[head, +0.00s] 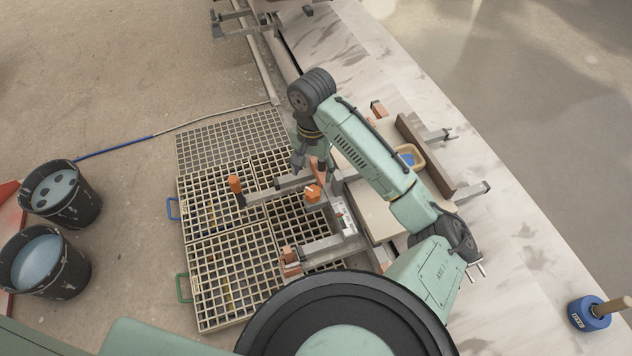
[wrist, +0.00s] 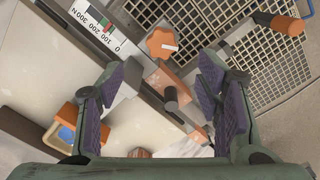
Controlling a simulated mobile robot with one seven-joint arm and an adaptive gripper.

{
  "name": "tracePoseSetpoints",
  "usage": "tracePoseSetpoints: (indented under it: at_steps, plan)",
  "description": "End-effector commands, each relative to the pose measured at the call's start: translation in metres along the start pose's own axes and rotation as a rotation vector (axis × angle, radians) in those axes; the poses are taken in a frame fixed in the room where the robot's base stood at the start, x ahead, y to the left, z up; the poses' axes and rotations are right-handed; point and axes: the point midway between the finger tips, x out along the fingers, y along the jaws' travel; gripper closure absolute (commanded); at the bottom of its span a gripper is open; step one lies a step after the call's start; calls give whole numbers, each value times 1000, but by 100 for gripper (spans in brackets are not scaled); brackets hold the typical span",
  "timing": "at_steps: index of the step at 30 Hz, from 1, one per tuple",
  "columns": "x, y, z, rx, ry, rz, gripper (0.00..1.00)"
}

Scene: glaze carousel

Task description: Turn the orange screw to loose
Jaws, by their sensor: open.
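The orange screw looks like a lobed knob with a white mark (wrist: 160,40) in the wrist view, beside a printed scale (wrist: 95,22) reading 0 to 300 N. In the head view the knob (head: 313,193) sits on the metal clamp frame over the grating. My gripper (wrist: 166,85) is open and empty, its two padded fingers apart, with the knob beyond the fingertips and not touching them. In the head view my gripper (head: 310,160) hangs above the frame, just up from the knob; its fingertips are partly hidden.
An orange handle (head: 236,185) stands at the frame arm's left end. A small orange block with a dark peg (wrist: 169,90) shows between my fingers. Two black buckets (head: 62,195) stand left.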

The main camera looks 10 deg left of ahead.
Motion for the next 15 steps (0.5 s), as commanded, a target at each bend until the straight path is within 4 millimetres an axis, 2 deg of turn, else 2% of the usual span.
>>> tracePoseSetpoints:
  at_steps: [12,15]
  plan:
    - [76,-3,1,-1,-3,-7,41]
    - [86,-2,0,-2,1,-4,41]
